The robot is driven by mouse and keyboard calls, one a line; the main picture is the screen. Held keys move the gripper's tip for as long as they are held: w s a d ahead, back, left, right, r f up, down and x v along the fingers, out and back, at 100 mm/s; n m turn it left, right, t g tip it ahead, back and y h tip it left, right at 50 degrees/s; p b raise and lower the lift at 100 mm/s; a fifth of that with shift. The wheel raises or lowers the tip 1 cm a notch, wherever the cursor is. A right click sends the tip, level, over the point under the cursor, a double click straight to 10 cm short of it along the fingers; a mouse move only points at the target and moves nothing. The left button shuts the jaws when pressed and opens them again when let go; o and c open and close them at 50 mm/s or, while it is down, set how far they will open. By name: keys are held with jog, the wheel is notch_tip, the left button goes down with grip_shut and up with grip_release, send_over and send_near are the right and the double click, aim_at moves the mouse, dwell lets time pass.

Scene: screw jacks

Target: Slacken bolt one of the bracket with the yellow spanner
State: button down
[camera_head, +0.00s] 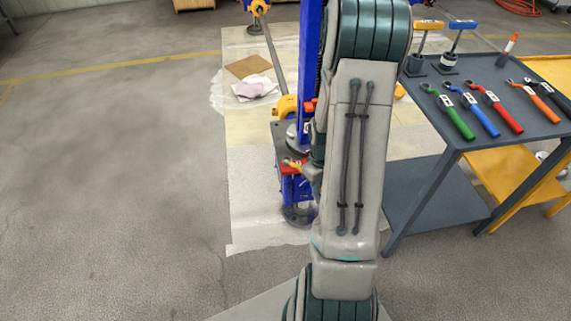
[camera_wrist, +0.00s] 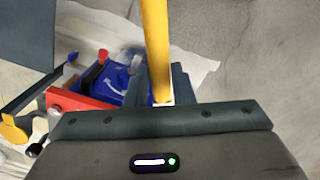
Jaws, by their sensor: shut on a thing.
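My gripper (camera_wrist: 161,86) is shut on the yellow spanner (camera_wrist: 155,45), whose handle runs up out of the wrist view's top edge. The spanner's head is not clear in this view. The blue bracket (camera_wrist: 113,84), with red parts, shows left of the jaws. In the head view the blue and red bracket (camera_head: 294,188) sits low at the foot of a blue column, left of my arm. A small yellow piece (camera_head: 294,163) shows beside it, perhaps the spanner. My arm hides most of the gripper there. I cannot tell which bolt is bolt one, or whether the spanner touches it.
A dark grey table (camera_head: 485,82) at the right holds green (camera_head: 453,115), blue (camera_head: 477,112), red (camera_head: 499,110) and other spanners. A tall blue column (camera_head: 309,60) stands behind my arm. A pale sheet (camera_head: 255,200) covers the floor there. The floor at the left is clear.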

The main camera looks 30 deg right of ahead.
jog(key=s, duration=0.2)
jog(key=s+d+r, duration=0.1)
jog(key=s, duration=0.1)
jog(key=s+p, duration=0.1)
jog(key=s, duration=0.1)
jog(key=shift+s+d+r, duration=0.1)
jog(key=shift+d+r, duration=0.05)
jog(key=shift+r, duration=0.05)
